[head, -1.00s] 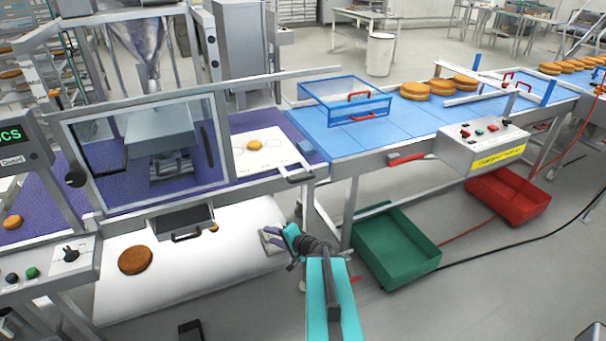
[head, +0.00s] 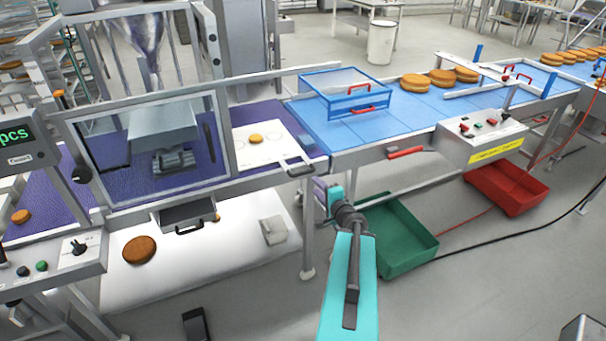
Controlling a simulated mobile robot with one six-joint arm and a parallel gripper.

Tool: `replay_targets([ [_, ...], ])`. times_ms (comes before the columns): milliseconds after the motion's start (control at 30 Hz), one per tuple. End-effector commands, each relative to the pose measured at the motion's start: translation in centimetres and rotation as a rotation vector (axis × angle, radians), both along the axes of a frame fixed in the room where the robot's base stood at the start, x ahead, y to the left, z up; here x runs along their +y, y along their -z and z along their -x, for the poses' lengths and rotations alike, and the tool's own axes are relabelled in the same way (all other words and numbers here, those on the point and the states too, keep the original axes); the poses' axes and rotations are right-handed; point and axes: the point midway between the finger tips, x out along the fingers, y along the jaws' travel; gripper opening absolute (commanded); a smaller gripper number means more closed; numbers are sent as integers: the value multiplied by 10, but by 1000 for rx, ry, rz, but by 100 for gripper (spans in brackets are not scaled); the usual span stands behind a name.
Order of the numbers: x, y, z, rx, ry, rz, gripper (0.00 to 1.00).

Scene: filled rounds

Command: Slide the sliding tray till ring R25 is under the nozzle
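The sliding tray is a white plate (head: 278,151) with printed rings and a grey handle (head: 300,170) at its front right corner. One small brown round (head: 256,139) sits on it. The ring labels are too small to read, so I cannot tell which is R25. The nozzle (head: 172,160) hangs under the grey filler block behind the clear guard, left of the visible part of the tray. My gripper (head: 322,192) is just below and right of the tray handle, apart from it in the picture. Its fingers are mostly hidden behind my wrist, so their opening is unclear.
The framed clear guard (head: 228,135) stands between nozzle and tray. A blue conveyor (head: 390,128) with a blue-framed cover (head: 345,112) lies right. A control box (head: 480,142) hangs at its front. Green (head: 412,262) and red (head: 520,200) bins stand on the floor below.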

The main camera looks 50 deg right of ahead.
Motion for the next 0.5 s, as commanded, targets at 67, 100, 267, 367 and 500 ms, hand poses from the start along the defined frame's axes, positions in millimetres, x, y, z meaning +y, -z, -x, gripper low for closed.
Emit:
replay_targets([
  [67,0,1,-1,0,0,1,32],
  [100,-1,2,-2,0,0,1,32],
  [267,-2,4,-5,2,-1,1,32],
  [367,-3,5,-7,1,-2,1,32],
  [500,-4,6,-11,2,-4,2,32],
])
